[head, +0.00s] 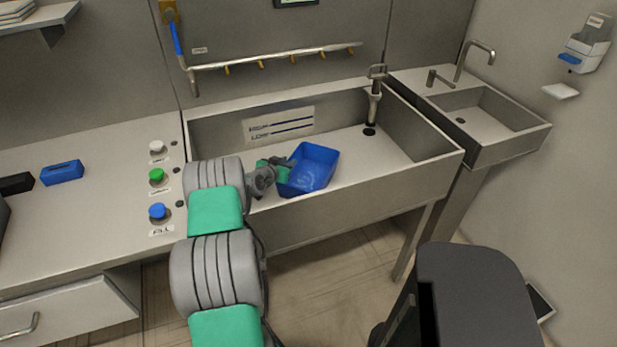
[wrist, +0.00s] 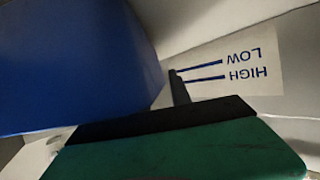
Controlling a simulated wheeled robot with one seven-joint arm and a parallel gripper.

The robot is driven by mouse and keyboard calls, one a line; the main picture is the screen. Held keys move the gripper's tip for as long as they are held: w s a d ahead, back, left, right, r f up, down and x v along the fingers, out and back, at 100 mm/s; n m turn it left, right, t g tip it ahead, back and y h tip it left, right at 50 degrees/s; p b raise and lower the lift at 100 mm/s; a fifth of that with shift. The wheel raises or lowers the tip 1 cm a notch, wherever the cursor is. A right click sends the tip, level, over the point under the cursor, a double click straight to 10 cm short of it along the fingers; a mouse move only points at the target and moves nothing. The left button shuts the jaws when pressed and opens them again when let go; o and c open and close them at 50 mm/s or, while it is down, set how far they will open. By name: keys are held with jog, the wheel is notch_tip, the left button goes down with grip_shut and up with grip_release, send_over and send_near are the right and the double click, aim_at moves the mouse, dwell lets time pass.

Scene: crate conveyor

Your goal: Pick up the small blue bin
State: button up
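The small blue bin (head: 312,163) is an open, box-shaped bin inside the large sink, near its middle. Its open top faces up and towards me, and it looks somewhat tilted. My gripper (head: 284,170) is at the bin's left side, right against it or nearly so. In the wrist view the bin (wrist: 75,60) fills the upper left as a smooth blue wall, very close to the green and black gripper body. One dark finger shows beside the bin wall; the other finger is hidden. I cannot tell whether the fingers are shut on the wall.
The large sink (head: 350,199) has a label (head: 279,125) marked HIGH and LOW on its back wall and a tap (head: 375,98) at the right rear. The left counter (head: 98,215) holds several round buttons and a small blue object (head: 62,173). A smaller sink (head: 490,120) stands right.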

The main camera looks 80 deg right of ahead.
grip_shut()
dwell(1.1)
